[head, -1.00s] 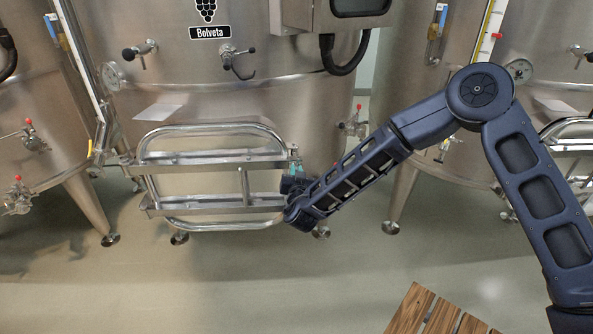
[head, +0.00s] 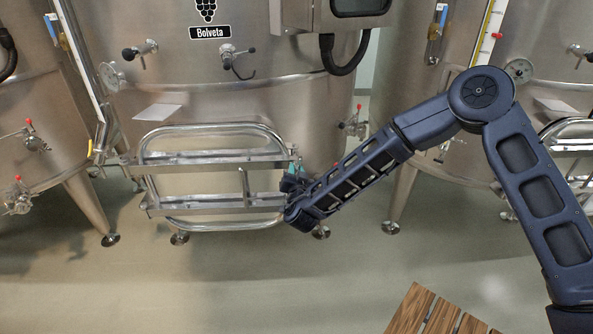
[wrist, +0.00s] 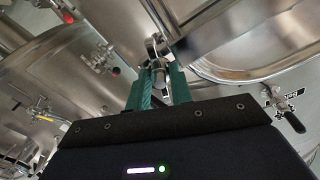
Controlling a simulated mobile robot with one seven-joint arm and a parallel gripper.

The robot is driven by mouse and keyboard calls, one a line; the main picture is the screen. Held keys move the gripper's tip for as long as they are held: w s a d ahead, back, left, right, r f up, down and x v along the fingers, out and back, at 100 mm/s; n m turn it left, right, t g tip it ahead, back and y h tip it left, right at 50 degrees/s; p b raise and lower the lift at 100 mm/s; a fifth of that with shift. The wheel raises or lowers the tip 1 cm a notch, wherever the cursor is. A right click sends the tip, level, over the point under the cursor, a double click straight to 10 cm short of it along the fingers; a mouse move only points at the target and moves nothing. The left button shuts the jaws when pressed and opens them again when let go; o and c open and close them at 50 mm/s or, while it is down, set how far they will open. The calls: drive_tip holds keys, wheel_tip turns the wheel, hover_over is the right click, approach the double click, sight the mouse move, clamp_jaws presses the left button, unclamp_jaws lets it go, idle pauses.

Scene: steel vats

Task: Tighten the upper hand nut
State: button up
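The upper hand nut (wrist: 158,74) is a small shiny metal piece at the end of the tank door's upper bar. My gripper (wrist: 160,80) has two teal fingers, one on each side of the nut, and looks shut on it. In the head view my gripper (head: 297,172) is at the right end of the upper door bar (head: 215,161). The nut is too small to make out there, and my arm's end partly covers the place.
The steel door (head: 212,128) has a tubular frame and a lower bar (head: 215,203). A valve with a black handle (wrist: 292,120) shows right in the wrist view. Tank legs stand on both sides. A wooden slatted top (head: 440,312) is at the front right.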

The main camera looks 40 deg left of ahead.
drive_tip(key=v, duration=0.9)
idle(0.7)
drive_tip(key=shift+r, duration=0.1)
